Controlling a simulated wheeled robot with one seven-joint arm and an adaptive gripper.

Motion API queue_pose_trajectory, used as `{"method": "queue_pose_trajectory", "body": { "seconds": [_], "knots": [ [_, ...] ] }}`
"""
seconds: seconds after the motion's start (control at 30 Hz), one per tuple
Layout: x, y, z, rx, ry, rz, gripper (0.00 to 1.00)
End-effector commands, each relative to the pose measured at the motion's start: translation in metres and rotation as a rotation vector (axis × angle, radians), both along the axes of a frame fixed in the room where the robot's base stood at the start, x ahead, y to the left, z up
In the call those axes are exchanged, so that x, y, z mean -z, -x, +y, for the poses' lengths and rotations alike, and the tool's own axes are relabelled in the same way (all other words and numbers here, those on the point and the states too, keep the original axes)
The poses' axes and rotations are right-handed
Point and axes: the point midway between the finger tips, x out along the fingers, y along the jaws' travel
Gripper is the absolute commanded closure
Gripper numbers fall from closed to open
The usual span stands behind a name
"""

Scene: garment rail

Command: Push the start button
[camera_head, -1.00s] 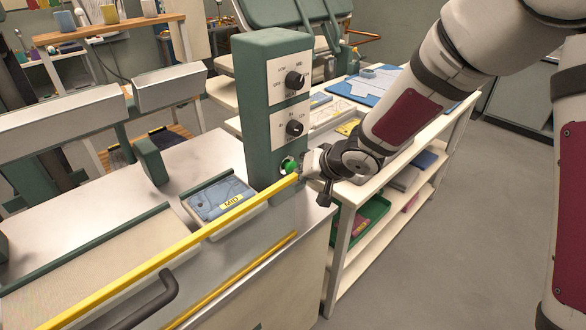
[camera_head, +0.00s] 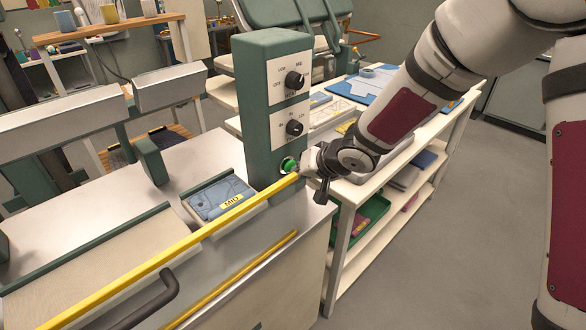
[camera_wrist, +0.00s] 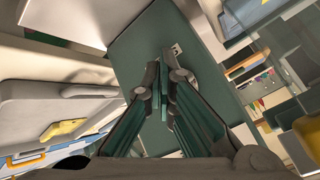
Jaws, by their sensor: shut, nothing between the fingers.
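The green start button (camera_head: 289,165) sits low on the front of the dark green control column (camera_head: 262,170). My gripper (camera_head: 302,168) is shut and empty, with its tip just right of the button. I cannot tell whether the tip touches it. In the wrist view, my closed fingers (camera_wrist: 163,85) point at the column's green face (camera_wrist: 150,45). The button is not clearly visible there and may be behind the fingers. Above the button, the column carries two white panels with black knobs: an upper knob (camera_head: 295,81) and a lower knob (camera_head: 294,128).
A yellow bar (camera_head: 170,252) runs along the machine's front edge and ends just below the button. A white shelf table (camera_head: 340,215) stands to the right, near my arm.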

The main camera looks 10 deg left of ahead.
Motion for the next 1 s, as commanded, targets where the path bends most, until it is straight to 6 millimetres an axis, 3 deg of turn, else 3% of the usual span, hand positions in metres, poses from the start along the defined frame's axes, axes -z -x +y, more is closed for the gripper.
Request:
{"method": "queue_pose_trajectory", "body": {
  "seconds": [0.7,1.0],
  "knots": [
    [-0.001,-0.0032,0.004,-0.001,-0.002,-0.002,1.0],
    [-0.0013,0.0042,-0.0055,0.001,-0.001,0.0,1.0]
  ]
}}
